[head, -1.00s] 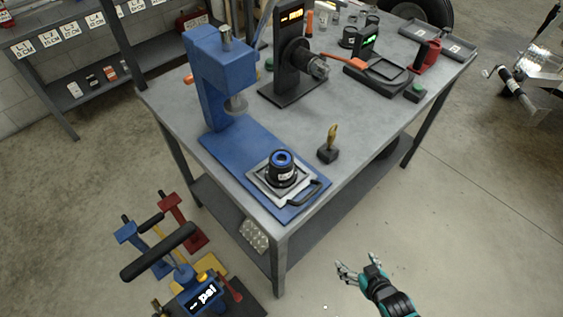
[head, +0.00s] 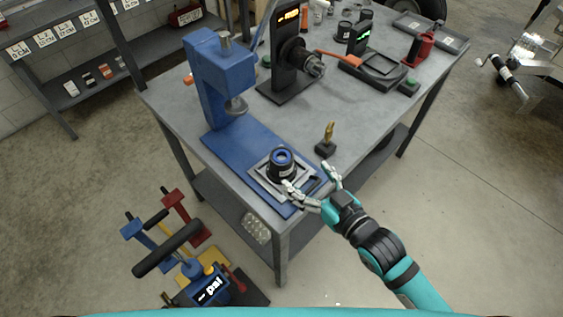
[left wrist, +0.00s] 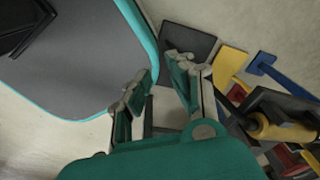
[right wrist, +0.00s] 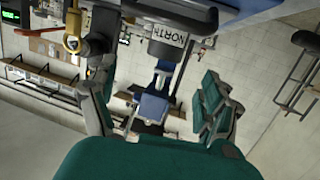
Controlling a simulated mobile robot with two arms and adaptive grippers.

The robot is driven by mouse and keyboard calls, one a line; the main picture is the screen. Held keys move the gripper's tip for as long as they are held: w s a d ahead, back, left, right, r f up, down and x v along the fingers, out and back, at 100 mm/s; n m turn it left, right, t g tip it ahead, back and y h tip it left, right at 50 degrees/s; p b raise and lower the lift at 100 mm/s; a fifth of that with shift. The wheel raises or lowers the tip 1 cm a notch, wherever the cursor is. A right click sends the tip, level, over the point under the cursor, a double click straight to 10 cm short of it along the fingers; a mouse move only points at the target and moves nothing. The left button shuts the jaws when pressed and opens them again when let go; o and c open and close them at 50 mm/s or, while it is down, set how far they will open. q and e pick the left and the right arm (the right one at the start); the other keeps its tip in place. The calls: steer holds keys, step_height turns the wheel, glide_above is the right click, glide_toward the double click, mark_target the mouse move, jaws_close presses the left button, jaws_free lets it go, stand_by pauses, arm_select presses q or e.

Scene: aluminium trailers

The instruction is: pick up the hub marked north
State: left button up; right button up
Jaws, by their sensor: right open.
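The hub marked north (head: 283,168) is a black cylinder with a blue ring on top. It stands upright on a square metal plate (head: 256,174) on the blue base of a press. In the right wrist view the hub (right wrist: 166,44) shows its white NORTH label, beyond my fingers. My right gripper (head: 312,181) is open at the near right side of the hub, with one finger close to it; I cannot tell whether they touch. It also shows open in the right wrist view (right wrist: 158,85). My left gripper (left wrist: 158,75) is open and empty, away from the bench.
The blue press (head: 218,75) rises behind the hub. A small brass-topped piece on a dark block (head: 326,147) stands right of it. Coloured floor stands (head: 190,255) are at lower left.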

mark_target(288, 162)
steer(key=x, duration=0.5)
steer(key=shift+p, duration=0.3)
steer(key=x, duration=0.2)
steer(key=p+x, duration=0.1)
steer(key=x, duration=0.1)
steer(key=shift+w+a+f, duration=0.1)
steer(key=shift+a, duration=0.5)
steer(key=shift+w+a+f, duration=0.1)
steer(key=shift+w+f, duration=0.05)
steer(key=shift+w, duration=0.05)
steer(key=shift+c, duration=0.3)
steer(key=shift+s, duration=0.1)
steer(key=shift+c, duration=1.1)
steer(key=c, duration=1.4)
jaws_close()
